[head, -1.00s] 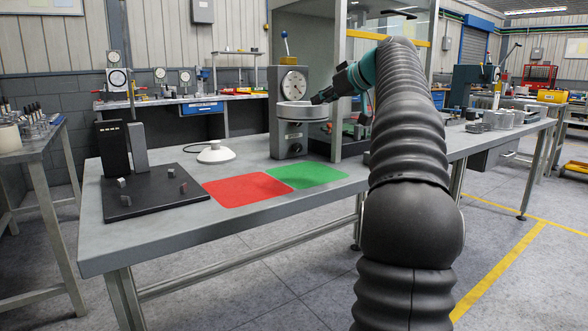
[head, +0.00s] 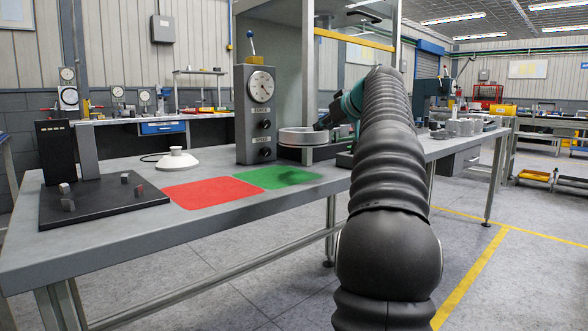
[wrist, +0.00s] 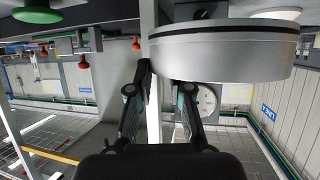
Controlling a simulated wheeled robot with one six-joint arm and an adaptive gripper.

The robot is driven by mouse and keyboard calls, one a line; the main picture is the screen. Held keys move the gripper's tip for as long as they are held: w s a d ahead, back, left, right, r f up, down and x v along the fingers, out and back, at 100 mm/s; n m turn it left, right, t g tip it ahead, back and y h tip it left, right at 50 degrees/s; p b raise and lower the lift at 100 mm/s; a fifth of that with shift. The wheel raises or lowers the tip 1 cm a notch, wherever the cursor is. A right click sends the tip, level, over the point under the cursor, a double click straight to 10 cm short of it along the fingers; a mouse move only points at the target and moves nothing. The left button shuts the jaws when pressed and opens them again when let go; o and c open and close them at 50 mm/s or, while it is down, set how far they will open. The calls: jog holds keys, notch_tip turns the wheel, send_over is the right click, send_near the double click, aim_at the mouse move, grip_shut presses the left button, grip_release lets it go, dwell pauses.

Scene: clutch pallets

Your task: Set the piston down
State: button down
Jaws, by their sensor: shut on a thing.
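The piston (head: 303,137) is a round, silver-grey disc. My gripper (head: 322,123) is shut on its right side in the head view and holds it level, by the right side of the gauge box. A dark round shape shows just under the piston; I cannot tell whether they touch. In the wrist view the piston (wrist: 225,55) fills the upper right, and my gripper's fingers (wrist: 163,88) reach toward its near edge; the contact is partly hidden. A green mat (head: 262,178) lies on the bench with a dark shadow on it, beside a red mat (head: 210,192).
The gauge box (head: 256,130) stands behind the mats. A white cone-shaped stand (head: 176,160) and a black plate (head: 95,205) with small metal blocks are to the left. A glass-walled frame (head: 360,40) rises behind my arm. The bench front edge is clear.

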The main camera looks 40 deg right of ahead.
aim_at(322, 143)
jog(key=w+a+f, duration=0.1)
jog(key=a, duration=0.1)
jog(key=w+a+f+b, duration=0.1)
jog(key=a, duration=0.1)
jog(key=w+a+f, duration=0.1)
jog(key=w+f, duration=0.1)
jog(key=shift+a+b, duration=0.35)
jog(key=shift+a, duration=0.05)
jog(key=shift+f+b, duration=0.7)
jog(key=shift+f, duration=1.35)
jog(key=shift+f, duration=0.1)
jog(key=c, duration=1.1)
grip_release()
jog(key=shift+f, duration=0.1)
jog(key=shift+s+r, duration=0.15)
jog(key=shift+r, duration=0.1)
jog(key=v, duration=1.1)
jog(key=shift+s, duration=0.4)
